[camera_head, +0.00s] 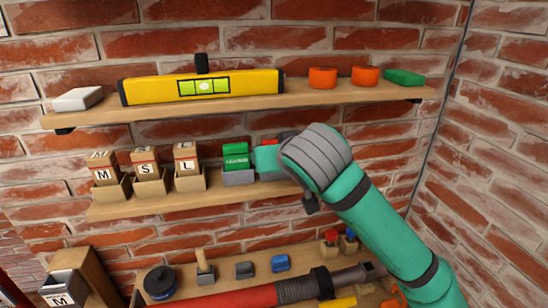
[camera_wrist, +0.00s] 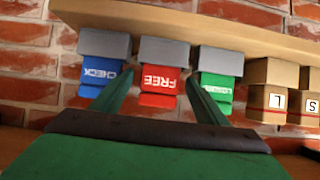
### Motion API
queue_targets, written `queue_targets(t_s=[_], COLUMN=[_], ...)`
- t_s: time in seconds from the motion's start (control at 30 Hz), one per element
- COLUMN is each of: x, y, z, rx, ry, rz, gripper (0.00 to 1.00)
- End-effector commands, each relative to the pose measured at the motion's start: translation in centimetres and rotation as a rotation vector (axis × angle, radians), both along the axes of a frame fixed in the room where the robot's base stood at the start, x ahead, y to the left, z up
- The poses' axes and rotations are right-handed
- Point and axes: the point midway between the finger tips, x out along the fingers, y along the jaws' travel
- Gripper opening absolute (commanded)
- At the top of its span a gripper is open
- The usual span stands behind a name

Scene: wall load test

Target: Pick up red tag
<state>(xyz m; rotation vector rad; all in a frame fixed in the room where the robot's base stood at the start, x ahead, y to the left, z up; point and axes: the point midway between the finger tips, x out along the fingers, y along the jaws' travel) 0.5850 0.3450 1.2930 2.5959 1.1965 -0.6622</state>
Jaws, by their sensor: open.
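The red tag (camera_wrist: 163,80), marked FREE, stands in a grey holder (camera_wrist: 164,50) on the middle shelf (camera_head: 140,206). The wrist view shows it inverted. In the head view only a small red bit of the tag (camera_head: 269,142) shows behind my gripper. My gripper (camera_wrist: 159,82) is open and empty, with one green finger on each side of the red tag in the wrist view. I cannot tell how deep the fingertips reach or whether they touch it.
A green tag (camera_head: 236,154) and a blue CHECK tag (camera_wrist: 103,76) flank the red one closely. Boxes of M, S and L cards (camera_head: 147,164) stand to the left. The upper shelf (camera_head: 300,97) holds a yellow level (camera_head: 150,91) and orange rolls (camera_head: 323,78). Tools lie on the lower shelf.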

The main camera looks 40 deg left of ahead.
Motion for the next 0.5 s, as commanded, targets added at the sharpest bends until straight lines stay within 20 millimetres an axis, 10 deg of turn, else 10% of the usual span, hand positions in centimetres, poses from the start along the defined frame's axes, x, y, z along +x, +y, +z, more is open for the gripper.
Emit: queue_targets(t_s=[0.1, 0.27, 0.5], x=[-0.02, -0.03, -0.04], y=[-0.01, -0.02, -0.03], z=[0.0, 0.01, 0.03], rx=[0.0, 0.0, 0.0], ry=[0.0, 0.0, 0.0], rz=[0.0, 0.0, 0.0], gripper=[0.62, 0.24, 0.23])
